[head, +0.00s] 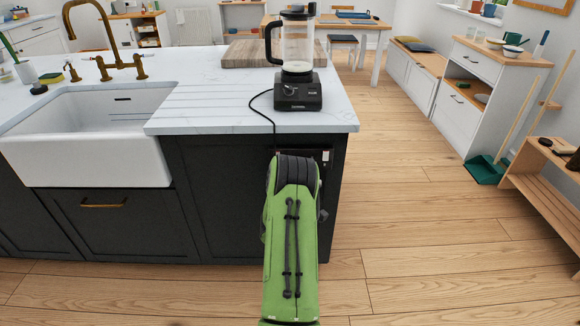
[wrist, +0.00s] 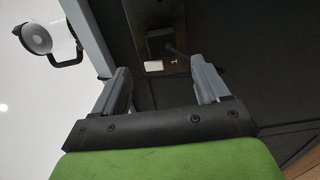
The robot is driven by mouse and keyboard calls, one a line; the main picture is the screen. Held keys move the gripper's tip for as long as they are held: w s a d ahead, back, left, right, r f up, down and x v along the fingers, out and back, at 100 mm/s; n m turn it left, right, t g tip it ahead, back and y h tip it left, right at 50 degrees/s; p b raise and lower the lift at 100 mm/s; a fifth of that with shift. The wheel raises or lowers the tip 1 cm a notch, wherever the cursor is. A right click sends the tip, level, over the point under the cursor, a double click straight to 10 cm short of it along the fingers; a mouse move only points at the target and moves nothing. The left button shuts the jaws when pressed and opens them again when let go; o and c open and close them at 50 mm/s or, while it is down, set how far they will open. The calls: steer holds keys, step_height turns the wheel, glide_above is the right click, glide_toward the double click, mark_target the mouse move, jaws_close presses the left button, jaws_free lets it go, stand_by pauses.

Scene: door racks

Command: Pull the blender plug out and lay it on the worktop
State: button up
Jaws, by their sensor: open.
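The blender (head: 297,65), with a clear jug and black base, stands upright on the white worktop (head: 215,112) near its front edge. Its black cord (head: 262,103) hangs over that edge and passes behind my arm. The wrist view shows the dark blender plug (wrist: 158,40) at a brown outlet plate on the dark cabinet front, with its cord leading right. My gripper (wrist: 160,68) is open, with its two grey fingers apart and the plug beyond them, roughly between them. Nothing is held. In the head view my green arm hides the gripper and plug.
A white sink (head: 85,140) with a brass tap is at the left. A wooden board (head: 250,53) lies behind the blender. The worktop in front of the board, left of the blender, is clear. Wooden floor is open to the right.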

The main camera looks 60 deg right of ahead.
steer(key=p+x, duration=0.6)
steer(key=x, duration=0.3)
steer(key=shift+f+b, duration=0.15)
steer(key=shift+b, duration=0.35)
stand_by(1.3)
